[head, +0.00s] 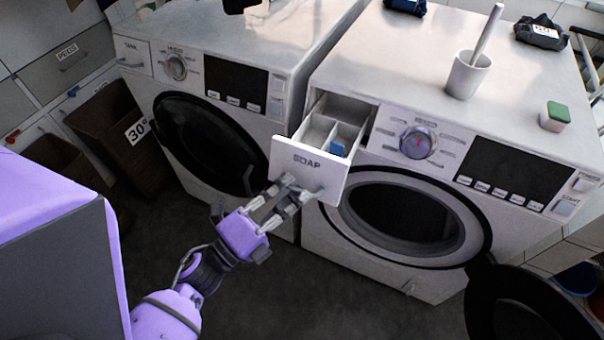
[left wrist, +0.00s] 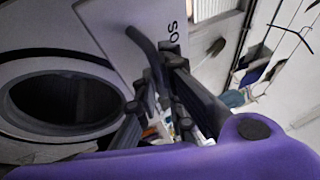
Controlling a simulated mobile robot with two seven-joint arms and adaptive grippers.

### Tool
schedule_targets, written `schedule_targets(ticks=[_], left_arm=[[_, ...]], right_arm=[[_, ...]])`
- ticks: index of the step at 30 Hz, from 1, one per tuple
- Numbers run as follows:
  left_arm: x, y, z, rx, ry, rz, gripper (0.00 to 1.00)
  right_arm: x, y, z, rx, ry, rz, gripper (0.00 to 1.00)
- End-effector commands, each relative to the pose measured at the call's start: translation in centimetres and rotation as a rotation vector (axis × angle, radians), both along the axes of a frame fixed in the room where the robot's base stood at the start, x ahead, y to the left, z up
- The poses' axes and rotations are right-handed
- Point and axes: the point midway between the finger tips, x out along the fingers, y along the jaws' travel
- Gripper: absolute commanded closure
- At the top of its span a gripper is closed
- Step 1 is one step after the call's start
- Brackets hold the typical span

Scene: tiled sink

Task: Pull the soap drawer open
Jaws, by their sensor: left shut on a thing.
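The soap drawer (head: 308,163) of the right-hand washing machine stands pulled out, with its compartments showing and a small blue piece inside. Its white front carries the word SOAP and a handle on its lower part. My left gripper (head: 288,190) is at the front's lower edge, shut on the handle. In the left wrist view the dark curved handle (left wrist: 146,48) runs from the drawer front (left wrist: 118,30) down to my left gripper (left wrist: 150,95). The fingers partly hide the handle in the head view. My right gripper is not in view.
The right-hand washing machine (head: 345,235) has its round door below the drawer. A second washer (head: 210,125) stands at left. A white cup (head: 468,76) and a green-topped block (head: 554,117) are on top. Brown bins (head: 118,130) stand at far left. The floor in front is clear.

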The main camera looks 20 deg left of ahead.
Motion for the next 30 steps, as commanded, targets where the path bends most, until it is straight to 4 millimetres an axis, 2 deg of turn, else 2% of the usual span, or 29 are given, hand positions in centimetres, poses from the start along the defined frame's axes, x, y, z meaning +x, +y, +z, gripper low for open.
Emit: schedule_targets(ticks=[6, 19, 20, 24, 30], left_arm=[[-1.9, 0.2, -0.2, 0.005, 0.004, 0.003, 1.0], [-2.3, 0.2, -0.2, 0.005, 0.003, 0.002, 1.0], [-2.3, 0.2, -0.2, 0.005, 0.003, 0.002, 0.9], [-2.3, 0.2, -0.2, 0.004, 0.003, 0.002, 0.73], [-2.3, 0.1, -0.1, 0.003, 0.002, 0.002, 0.73]], right_arm=[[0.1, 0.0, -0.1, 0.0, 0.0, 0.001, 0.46], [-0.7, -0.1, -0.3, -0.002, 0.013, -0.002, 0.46], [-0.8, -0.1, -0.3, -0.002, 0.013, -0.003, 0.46], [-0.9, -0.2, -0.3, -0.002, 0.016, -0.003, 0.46], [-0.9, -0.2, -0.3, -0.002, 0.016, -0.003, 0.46]])
